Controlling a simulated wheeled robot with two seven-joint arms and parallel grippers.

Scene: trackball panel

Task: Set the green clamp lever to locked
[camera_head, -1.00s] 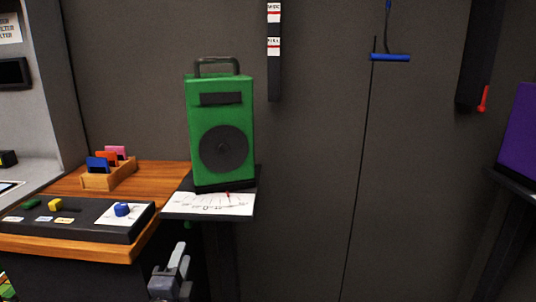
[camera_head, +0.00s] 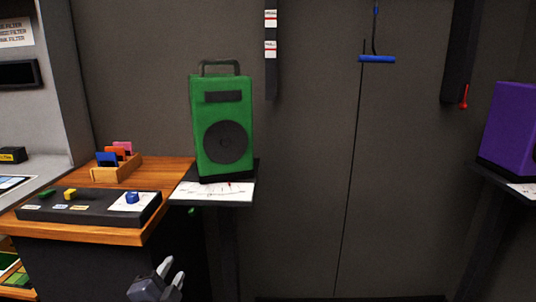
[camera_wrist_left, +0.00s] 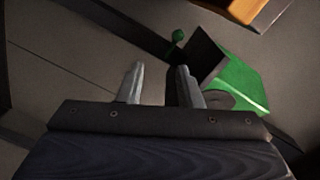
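A small green knob (camera_head: 192,210), which looks like the end of the green clamp lever, shows just under the shelf (camera_head: 233,199) that bears a green speaker-like box (camera_head: 208,98). The knob also shows in the left wrist view (camera_wrist_left: 179,35), beyond the fingertips, beside the dark shelf underside. The rest of the lever is hard to make out, and I cannot tell its setting. My left gripper (camera_head: 174,268) is below the knob and to its left in the head view, apart from it. Its fingers (camera_wrist_left: 159,68) are spread with nothing between them. My right gripper is not in view.
A wooden table (camera_head: 160,210) at left bears a control panel (camera_head: 95,206) with green, yellow and blue controls, and a card holder (camera_head: 117,174). A blue handle (camera_head: 377,59) and a red lever (camera_head: 464,96) hang at the back. A purple box (camera_head: 510,130) stands at right.

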